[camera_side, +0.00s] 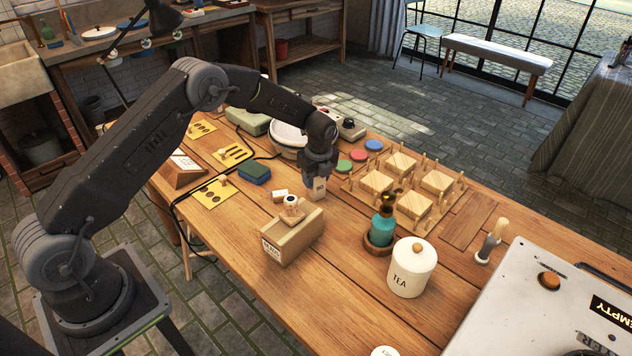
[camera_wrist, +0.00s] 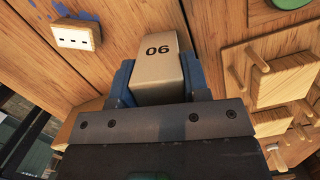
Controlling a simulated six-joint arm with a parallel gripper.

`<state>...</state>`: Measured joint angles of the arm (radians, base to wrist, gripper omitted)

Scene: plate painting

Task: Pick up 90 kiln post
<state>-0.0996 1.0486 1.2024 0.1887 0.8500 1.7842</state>
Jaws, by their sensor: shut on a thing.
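The kiln post is a beige block marked 90 and shows upside down in the wrist view (camera_wrist: 160,65). My gripper (camera_wrist: 158,82) is shut on it, with a blue-grey finger on each side. In the side view my gripper (camera_side: 319,181) points down over the middle of the table, and the kiln post (camera_side: 319,190) shows below the fingers. I cannot tell whether the post's lower end touches the table.
A wooden box (camera_side: 292,237) with small pieces stands in front. A wooden rack with pegs and square blocks (camera_side: 402,187) lies to the right. Coloured discs (camera_side: 359,154) lie behind it. A teal bottle (camera_side: 383,226) and a TEA jar (camera_side: 411,268) stand nearer the front right.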

